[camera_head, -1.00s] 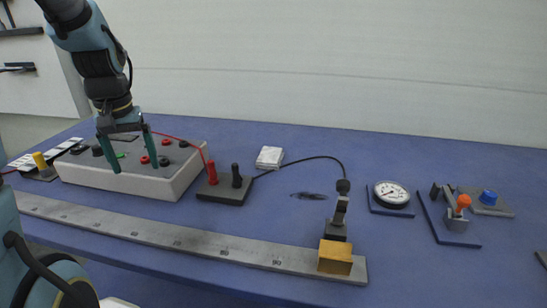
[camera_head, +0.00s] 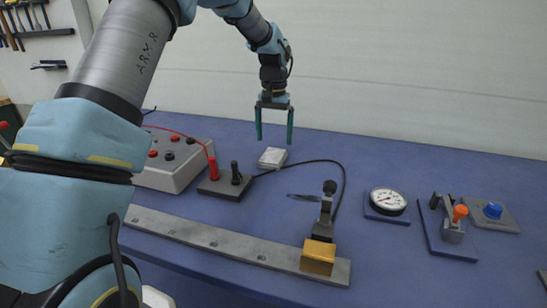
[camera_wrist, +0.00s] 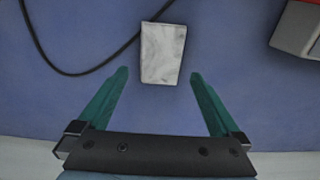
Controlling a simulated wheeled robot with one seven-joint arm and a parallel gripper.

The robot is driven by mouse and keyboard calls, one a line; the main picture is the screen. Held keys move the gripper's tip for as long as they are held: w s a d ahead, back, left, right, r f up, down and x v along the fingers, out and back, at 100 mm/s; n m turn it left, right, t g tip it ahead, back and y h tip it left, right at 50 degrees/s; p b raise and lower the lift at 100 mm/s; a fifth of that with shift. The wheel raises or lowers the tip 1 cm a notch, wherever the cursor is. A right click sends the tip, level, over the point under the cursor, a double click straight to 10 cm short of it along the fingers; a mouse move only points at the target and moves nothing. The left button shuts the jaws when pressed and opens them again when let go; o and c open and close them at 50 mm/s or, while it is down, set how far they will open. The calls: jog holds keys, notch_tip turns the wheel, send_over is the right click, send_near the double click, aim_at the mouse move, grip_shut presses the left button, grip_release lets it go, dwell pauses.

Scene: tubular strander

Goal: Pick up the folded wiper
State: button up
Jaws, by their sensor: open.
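The folded wiper (camera_head: 273,157) is a small pale grey-white rectangular pad lying flat on the blue table, behind the black block with two terminals. In the wrist view the wiper (camera_wrist: 162,53) lies just beyond my fingertips, centred about between them. My gripper (camera_head: 274,142) has two green fingers pointing down, above the wiper and apart from it. In the wrist view my gripper (camera_wrist: 158,74) is open with nothing between its fingers.
A grey box with terminals (camera_head: 168,180) stands left of the wiper. A dial gauge (camera_head: 387,201) sits to the right.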

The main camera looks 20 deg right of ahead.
aim_at(274, 153)
jog(key=shift+w+f+p, duration=0.15)
jog(key=shift+f+p, duration=0.95)
jog(key=shift+f, duration=1.7)
jog(key=c, duration=1.1)
notch_tip(274, 153, up, 10)
jog(key=b, duration=0.2)
jog(key=shift+b, duration=0.3)
jog(key=o, duration=0.8)
jog(key=c, duration=0.6)
